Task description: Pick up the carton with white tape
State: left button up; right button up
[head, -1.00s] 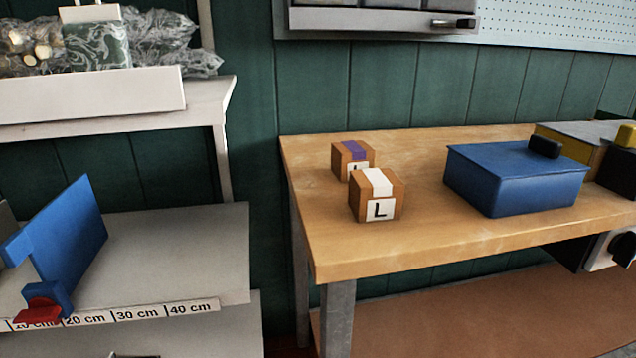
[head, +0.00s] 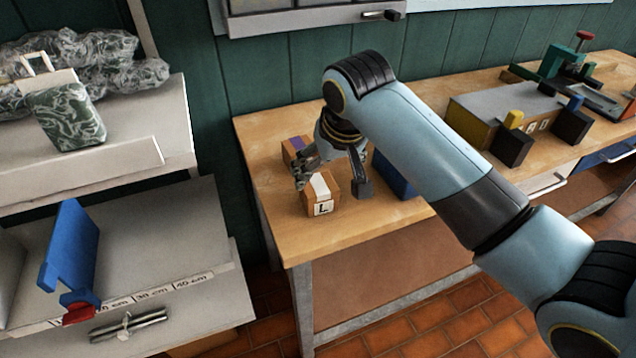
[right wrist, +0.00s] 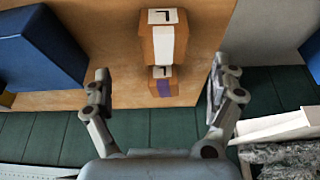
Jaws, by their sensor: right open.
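The carton with white tape (head: 319,186) is a small brown box with an "L" label, standing on the wooden bench near its left end. It also shows in the right wrist view (right wrist: 163,42). A like carton with purple tape (head: 294,148) stands just behind it, partly hidden by my gripper; in the wrist view it appears closer to my palm (right wrist: 162,86). My right gripper (head: 331,183) is open, its fingers spread to either side at the white-taped carton. In the wrist view no finger of the right gripper (right wrist: 162,75) visibly touches either carton. My left gripper is not in view.
A blue box (head: 393,176) stands right of the cartons, mostly behind my right arm. The bench top (head: 282,228) is bare in front and left of the cartons. A grey shelf unit (head: 180,235) stands left, across a gap. A wall cabinet (head: 310,15) hangs above.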

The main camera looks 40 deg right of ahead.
aim_at(320, 186)
jog(key=x, duration=1)
jog(key=shift+w+a, duration=0.2)
jog(key=shift+w, duration=0.05)
jog(key=c, duration=1.4)
